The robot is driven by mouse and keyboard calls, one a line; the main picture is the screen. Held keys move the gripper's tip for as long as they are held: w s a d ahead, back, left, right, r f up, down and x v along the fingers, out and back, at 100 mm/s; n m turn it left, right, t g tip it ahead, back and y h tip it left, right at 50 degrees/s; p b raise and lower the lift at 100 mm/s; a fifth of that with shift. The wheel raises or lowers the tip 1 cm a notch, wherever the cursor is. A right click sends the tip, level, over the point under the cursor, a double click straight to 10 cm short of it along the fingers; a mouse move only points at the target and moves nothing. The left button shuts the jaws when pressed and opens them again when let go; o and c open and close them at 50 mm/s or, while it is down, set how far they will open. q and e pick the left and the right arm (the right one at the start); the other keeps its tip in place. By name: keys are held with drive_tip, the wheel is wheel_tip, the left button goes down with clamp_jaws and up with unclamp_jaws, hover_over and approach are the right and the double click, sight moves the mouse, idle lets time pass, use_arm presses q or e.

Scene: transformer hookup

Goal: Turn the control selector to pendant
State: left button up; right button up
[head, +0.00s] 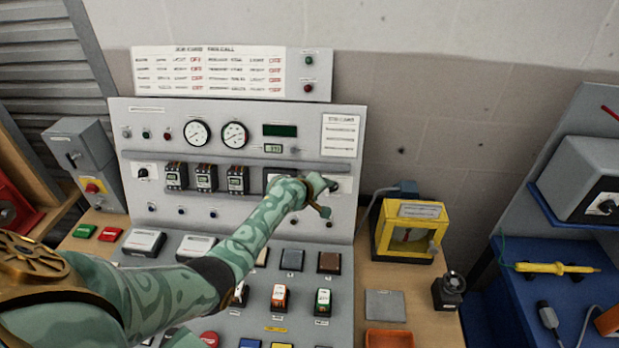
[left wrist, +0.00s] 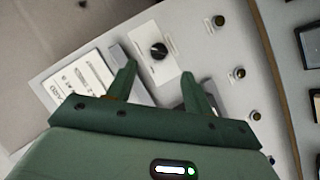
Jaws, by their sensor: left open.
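The control selector appears to be the black round knob (left wrist: 159,50) on a white plate (left wrist: 150,34) in the left wrist view. Its pointer direction is too small to read surely. My left gripper (left wrist: 158,74) is open, with one finger to each side of the view just short of the knob. The knob shows between and beyond the fingertips, with nothing held. In the head view my left gripper (head: 326,196) is at the right side of the grey control panel (head: 300,222), below the job card, and it mostly hides the knob there. My right gripper is not in view.
A printed card (head: 341,135) is above the gripper on the panel. A ledge (head: 240,160) runs across the panel. Another black knob (head: 143,173) is at the panel's left. A yellow box (head: 408,229) stands to the right. Small round buttons (left wrist: 240,74) show near the knob.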

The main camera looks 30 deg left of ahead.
use_arm(q)
drive_tip(key=p+v, duration=0.2)
drive_tip(key=v, duration=0.4)
drive_tip(key=shift+s, duration=0.3)
